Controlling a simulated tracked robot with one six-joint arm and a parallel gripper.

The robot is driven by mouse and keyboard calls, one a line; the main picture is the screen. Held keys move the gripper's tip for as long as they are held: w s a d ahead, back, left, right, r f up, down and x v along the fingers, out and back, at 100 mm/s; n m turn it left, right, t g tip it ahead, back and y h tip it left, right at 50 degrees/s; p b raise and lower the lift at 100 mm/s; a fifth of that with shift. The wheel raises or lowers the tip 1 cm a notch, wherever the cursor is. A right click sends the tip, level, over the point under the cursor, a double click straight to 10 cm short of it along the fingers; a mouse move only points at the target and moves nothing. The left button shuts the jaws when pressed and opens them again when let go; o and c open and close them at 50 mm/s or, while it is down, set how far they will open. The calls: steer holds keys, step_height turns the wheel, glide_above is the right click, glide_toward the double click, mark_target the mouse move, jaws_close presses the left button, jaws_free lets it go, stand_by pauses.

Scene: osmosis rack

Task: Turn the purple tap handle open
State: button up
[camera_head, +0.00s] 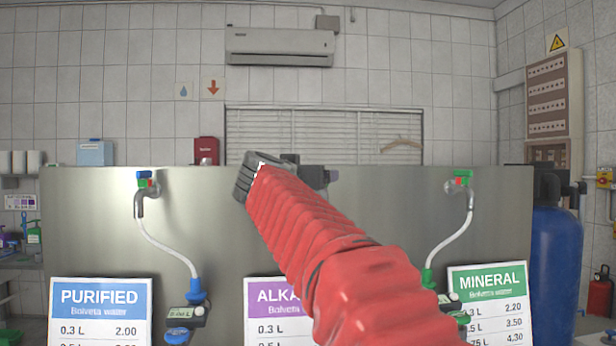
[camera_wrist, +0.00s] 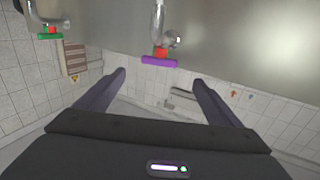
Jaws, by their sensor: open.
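The purple tap handle (camera_wrist: 159,62) is a short flat bar at the top centre of the wrist view. It sits on a red tap body (camera_wrist: 161,53) with a grey metal spout. The wrist picture is upside down. My gripper (camera_wrist: 159,77) is open and empty, with one dark finger on each side of the handle's line. The handle appears just beyond the gap between the fingertips, with no contact visible.
A steel panel (camera_head: 400,200) carries a blue-handled tap (camera_head: 145,178) at left and a green-handled tap (camera_head: 463,178) at right, each with a hose. The green handle (camera_wrist: 50,37) also shows in the wrist view. Price signs (camera_head: 100,310) stand below. A blue tank (camera_head: 557,260) is at right.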

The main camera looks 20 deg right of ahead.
steer(key=s+a+f+n+g+y, duration=0.2)
steer(key=s+f+g+y, duration=0.1)
steer(key=s+f, duration=1)
steer(key=s+a+f+n+g+y, duration=0.2)
steer(key=s+a+f+g+y, duration=0.1)
steer(key=s+f, duration=1.1)
steer(key=s+a+f+n+g+y, duration=0.2)
steer(key=s+a+f+g+y, duration=0.1)
steer(key=s+f, duration=1)
step_height(320, 180, down, 6)
steer(key=shift+s+a+f+n+y, duration=0.15)
steer(key=shift+a+f+n+y, duration=0.1)
steer(key=shift+n+y, duration=0.2)
steer(key=shift+c, duration=0.2)
